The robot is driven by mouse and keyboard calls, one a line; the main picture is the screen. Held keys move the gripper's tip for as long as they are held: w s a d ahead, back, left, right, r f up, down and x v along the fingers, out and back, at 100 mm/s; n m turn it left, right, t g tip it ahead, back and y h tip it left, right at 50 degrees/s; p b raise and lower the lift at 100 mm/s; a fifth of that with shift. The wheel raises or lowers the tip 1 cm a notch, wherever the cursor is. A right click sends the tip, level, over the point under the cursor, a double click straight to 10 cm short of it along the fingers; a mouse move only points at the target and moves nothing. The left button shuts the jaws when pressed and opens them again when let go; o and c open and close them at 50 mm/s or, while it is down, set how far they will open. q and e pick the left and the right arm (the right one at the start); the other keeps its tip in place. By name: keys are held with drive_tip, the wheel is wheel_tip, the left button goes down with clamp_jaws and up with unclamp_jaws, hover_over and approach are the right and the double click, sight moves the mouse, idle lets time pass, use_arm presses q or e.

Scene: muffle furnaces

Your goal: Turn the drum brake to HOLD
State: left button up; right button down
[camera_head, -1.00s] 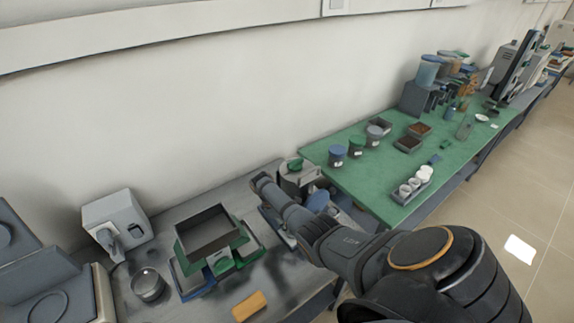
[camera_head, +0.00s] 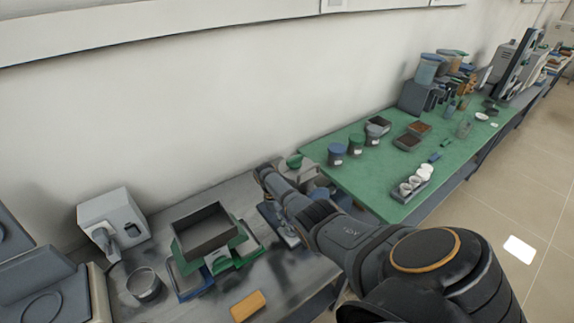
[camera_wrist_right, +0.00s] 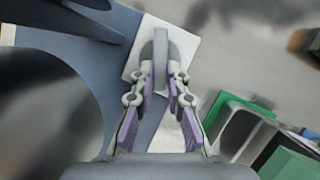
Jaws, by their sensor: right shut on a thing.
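In the right wrist view, a grey upright knob or lever (camera_wrist_right: 160,48) stands on a white square plate (camera_wrist_right: 190,58), fixed to a blue-grey base (camera_wrist_right: 70,28). I take it for the brake handle; no HOLD mark is legible. My right gripper (camera_wrist_right: 159,82) is shut on this knob, with one finger at each side. In the head view the base (camera_head: 270,216) shows just left of my right arm, and the arm hides most of the device and the fingers. My left gripper is not in view.
Left of the device are a dark open tray on green supports (camera_head: 205,231), a yellow block (camera_head: 247,306), a metal cup (camera_head: 144,284) and a grey device (camera_head: 113,220). Behind the arm stands a green-knobbed container (camera_head: 295,162). A green-topped bench (camera_head: 330,180) with jars extends right.

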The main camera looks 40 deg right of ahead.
drive_tip(key=shift+w, duration=0.1)
drive_tip(key=c, duration=1.3)
unclamp_jaws()
drive_tip(key=shift+c, duration=0.2)
drive_tip(key=v, duration=1.2)
